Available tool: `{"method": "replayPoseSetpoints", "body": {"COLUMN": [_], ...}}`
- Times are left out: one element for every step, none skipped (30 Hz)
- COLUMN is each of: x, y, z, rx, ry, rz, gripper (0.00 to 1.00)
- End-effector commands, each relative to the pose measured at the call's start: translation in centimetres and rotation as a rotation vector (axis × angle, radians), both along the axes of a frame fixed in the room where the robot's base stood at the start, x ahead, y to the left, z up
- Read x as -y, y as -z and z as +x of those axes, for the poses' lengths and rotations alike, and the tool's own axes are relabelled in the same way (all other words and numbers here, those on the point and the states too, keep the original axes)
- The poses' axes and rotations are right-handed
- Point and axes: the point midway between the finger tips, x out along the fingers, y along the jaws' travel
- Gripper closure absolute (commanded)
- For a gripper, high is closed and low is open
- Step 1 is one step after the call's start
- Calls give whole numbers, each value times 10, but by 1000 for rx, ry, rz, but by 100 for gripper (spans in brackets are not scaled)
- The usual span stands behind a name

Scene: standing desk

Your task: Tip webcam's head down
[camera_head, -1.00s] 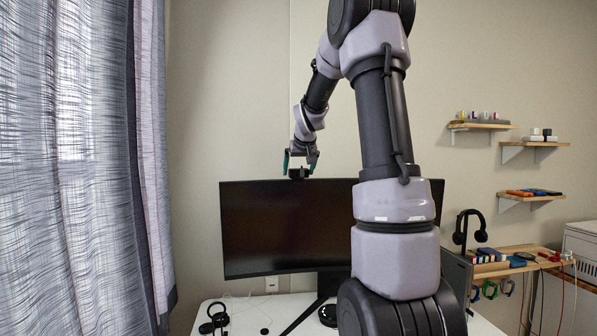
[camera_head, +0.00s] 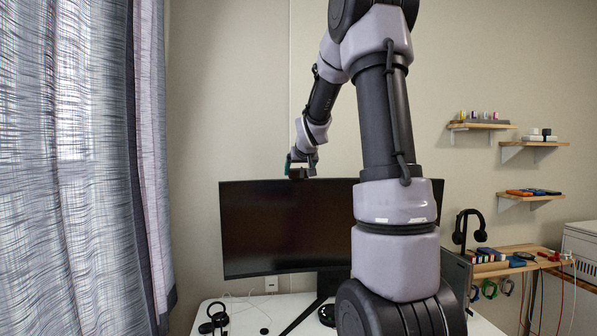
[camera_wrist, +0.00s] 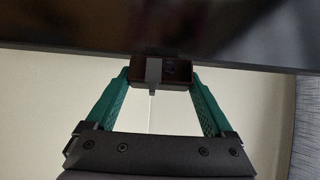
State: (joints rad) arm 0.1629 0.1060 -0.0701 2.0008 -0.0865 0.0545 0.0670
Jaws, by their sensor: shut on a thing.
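The small dark webcam (camera_head: 299,174) sits at the top edge of the black monitor (camera_head: 285,228). In the wrist view the webcam (camera_wrist: 176,72) lies between my two teal fingertips, with a grey bracket across its middle. My gripper (camera_head: 301,169) is shut on the webcam's head at its two sides. It also shows in the wrist view (camera_wrist: 160,80), with a fingertip against each end of the webcam. In the head view the gripper partly hides the webcam, so its exact tilt is hard to tell.
The monitor stands on a white desk (camera_head: 245,314). A gray curtain (camera_head: 75,170) hangs at the left. Wall shelves (camera_head: 480,126) and a black headset (camera_head: 468,228) are at the right. The wall around the gripper is clear.

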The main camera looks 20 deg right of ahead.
Motion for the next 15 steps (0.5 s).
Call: {"method": "replayPoseSetpoints", "body": {"x": [-2, -3, -3, -2, -2, -2, -2, -1, -2, -1, -1, -1, -1, -1, -1], "y": [1, 1, 2, 1, 1, 2, 1, 1, 1, 1, 1, 1, 0, 0, 1], "z": [-1, -1, -1, -2, -2, -2, -3, -3, -3, -3, -3, -3, -3, -3, -3], "rx": [25, 41, 60, 72, 82, 92, 98, 103, 107, 109, 110, 111, 111, 111, 110], "ry": [-4, -5, -5, -4, -4, -4, -3, -3, -3, -3, -2, -1, -1, -1, -1], "rz": [-6, -9, -13, -15, -18, -20, -23, -24, -25, -25, -24, -25, -25, -25, -25], "gripper": [69, 69, 69, 69, 69, 69, 69, 69, 69, 69, 69, 69, 69, 69, 69]}}
